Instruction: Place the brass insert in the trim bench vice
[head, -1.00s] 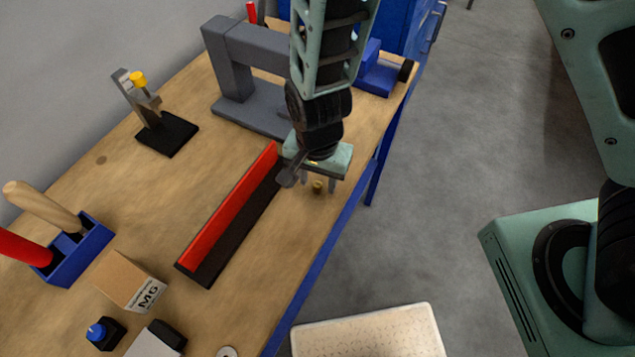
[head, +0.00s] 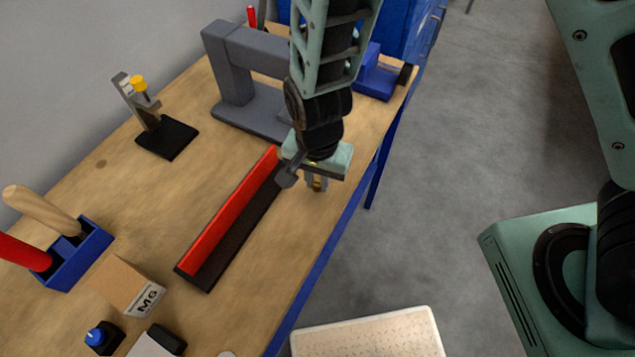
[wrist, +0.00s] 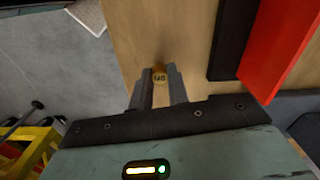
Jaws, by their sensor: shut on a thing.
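The brass insert (head: 317,187) is a small gold cylinder near the bench's right edge. It also shows in the wrist view (wrist: 159,76), with dark marks on its end face. My gripper (head: 316,184) is shut on it, one finger on each side, low over the wood; I cannot tell whether the insert still touches the bench. In the wrist view, my gripper (wrist: 159,78) has its fingertips against the insert. A blue block-like fixture (head: 376,80) at the bench's far right end looks like the vice; my arm hides part of it.
A long red and black bar (head: 228,222) lies left of my gripper. A grey arch-shaped frame (head: 235,75) stands behind it. A toggle clamp (head: 165,137), blue tool holder (head: 75,255) and cardboard box (head: 122,285) stand left. Bare wood lies between clamp and bar.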

